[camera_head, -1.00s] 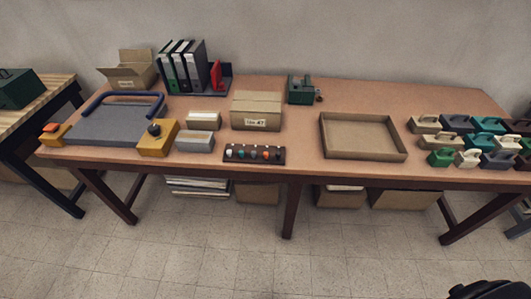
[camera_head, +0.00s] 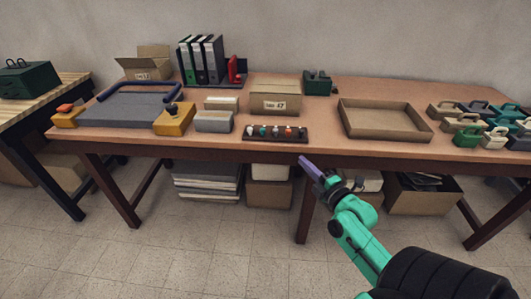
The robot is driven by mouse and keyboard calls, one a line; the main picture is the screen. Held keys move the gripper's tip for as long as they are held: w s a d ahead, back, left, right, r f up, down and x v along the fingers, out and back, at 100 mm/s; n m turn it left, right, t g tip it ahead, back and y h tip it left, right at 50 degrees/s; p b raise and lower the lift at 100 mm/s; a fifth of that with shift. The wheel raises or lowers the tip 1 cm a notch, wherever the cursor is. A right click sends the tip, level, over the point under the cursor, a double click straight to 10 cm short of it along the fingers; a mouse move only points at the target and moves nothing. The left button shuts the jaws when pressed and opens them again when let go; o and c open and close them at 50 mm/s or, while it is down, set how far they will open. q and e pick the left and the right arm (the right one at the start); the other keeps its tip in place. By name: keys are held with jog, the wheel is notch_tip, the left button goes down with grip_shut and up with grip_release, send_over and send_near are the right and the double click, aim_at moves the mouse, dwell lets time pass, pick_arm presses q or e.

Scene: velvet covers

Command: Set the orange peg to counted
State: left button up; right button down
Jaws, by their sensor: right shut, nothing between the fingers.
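The orange peg (camera_head: 288,131) stands in a dark peg board (camera_head: 275,139) near the table's front edge, in a row with several pegs of other colours. Which position the orange peg is set to is too small to tell. My right gripper (camera_head: 304,163) is in front of the table edge, a little below and right of the peg board. Its purple fingers are shut and empty, apart from the pegs. My left gripper is not in view.
A cardboard box (camera_head: 275,97) stands behind the board, with a grey box (camera_head: 214,121) and yellow block (camera_head: 174,119) to the left. A shallow tray (camera_head: 384,123) lies to the right, beside several handled blocks (camera_head: 467,136). The table front edge (camera_head: 400,151) lies near the gripper.

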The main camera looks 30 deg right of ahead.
aim_at(291, 139)
jog(key=shift+w+d+f+p, duration=0.15)
jog(key=shift+w+d, duration=0.6)
jog(key=shift+w, duration=1.3)
jog(key=shift+w+d+r+p, duration=0.15)
jog(key=shift+w+d, duration=0.55)
jog(key=shift+w, duration=1.4)
jog(key=shift+w+d+f+p, duration=0.2)
jog(key=shift+w+d, duration=0.55)
jog(key=shift+w, duration=1.3)
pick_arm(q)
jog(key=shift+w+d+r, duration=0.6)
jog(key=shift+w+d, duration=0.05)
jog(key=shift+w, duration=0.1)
pick_arm(e)
jog(key=shift+r, duration=0.1)
